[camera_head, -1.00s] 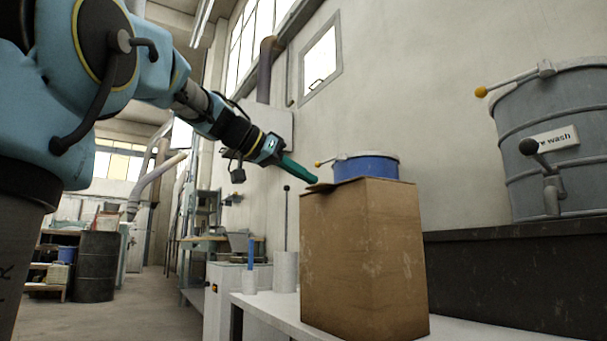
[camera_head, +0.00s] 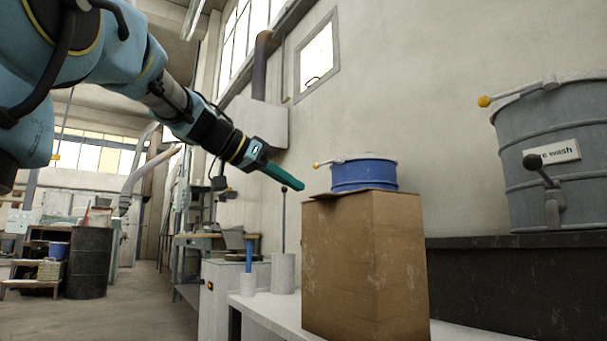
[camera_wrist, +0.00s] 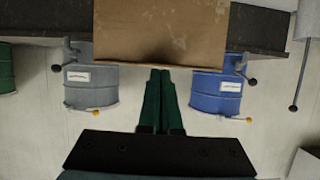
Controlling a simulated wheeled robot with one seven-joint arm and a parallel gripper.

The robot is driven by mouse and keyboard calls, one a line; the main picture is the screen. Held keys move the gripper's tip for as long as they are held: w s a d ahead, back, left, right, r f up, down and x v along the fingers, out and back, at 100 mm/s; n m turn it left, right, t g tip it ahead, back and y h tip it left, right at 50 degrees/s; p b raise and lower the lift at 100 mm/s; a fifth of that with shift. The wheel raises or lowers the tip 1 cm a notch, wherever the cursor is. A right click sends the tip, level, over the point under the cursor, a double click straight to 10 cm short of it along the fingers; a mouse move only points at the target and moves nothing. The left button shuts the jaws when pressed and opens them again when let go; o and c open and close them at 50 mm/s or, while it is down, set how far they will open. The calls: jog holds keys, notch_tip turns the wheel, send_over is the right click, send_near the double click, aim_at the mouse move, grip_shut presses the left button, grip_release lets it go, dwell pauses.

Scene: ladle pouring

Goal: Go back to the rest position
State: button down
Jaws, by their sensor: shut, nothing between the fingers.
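My gripper (camera_head: 300,186) has green fingers and hangs in the air to the left of a cardboard box (camera_head: 365,265), apart from it. The wrist view shows the two green fingers (camera_wrist: 161,72) lying side by side, shut and empty. In that view the cardboard box (camera_wrist: 160,30) is at the top middle, just beyond the fingertips. A blue drum (camera_head: 364,174) with a yellow-tipped lever shows at the top of the box in the head view. It also shows in the wrist view (camera_wrist: 215,98), right of the fingers.
A grey drum (camera_head: 555,185) stands on a dark ledge (camera_head: 520,265) at the right. A white stand with a long handle (camera_head: 283,270) and a smaller one with a blue handle (camera_head: 249,282) are on the white table (camera_head: 275,312). Open floor lies at the lower left.

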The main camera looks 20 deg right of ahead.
jog(key=shift+s+a+f, duration=0.15)
jog(key=shift+a+f, duration=0.5)
jog(key=shift+a, duration=0.2)
jog(key=shift+s+a+f, duration=0.1)
jog(key=shift+a+f, duration=0.5)
jog(key=shift+a, duration=0.2)
jog(key=w+a+f+n+y+p, duration=0.25)
jog(key=a+f+n, duration=0.2)
jog(key=f, duration=0.55)
jog(key=w+a+f+n+y+p, duration=0.1)
jog(key=a+f+n+y+p, duration=0.4)
jog(key=f, duration=0.5)
jog(key=s+a+f+n+g+y+p, duration=0.1)
jog(key=s+a+f+n+y+p, duration=0.15)
jog(key=s+a+f, duration=0.35)
jog(key=s+a+f+n+y+p, duration=0.25)
jog(key=s+a+f, duration=0.25)
jog(key=a+f, duration=0.4)
notch_tip(320, 180, up, 38)
jog(key=p, duration=3.7)
jog(key=shift+a, duration=0.15)
jog(key=shift+f+y, duration=0.2)
jog(key=shift+y, duration=0.05)
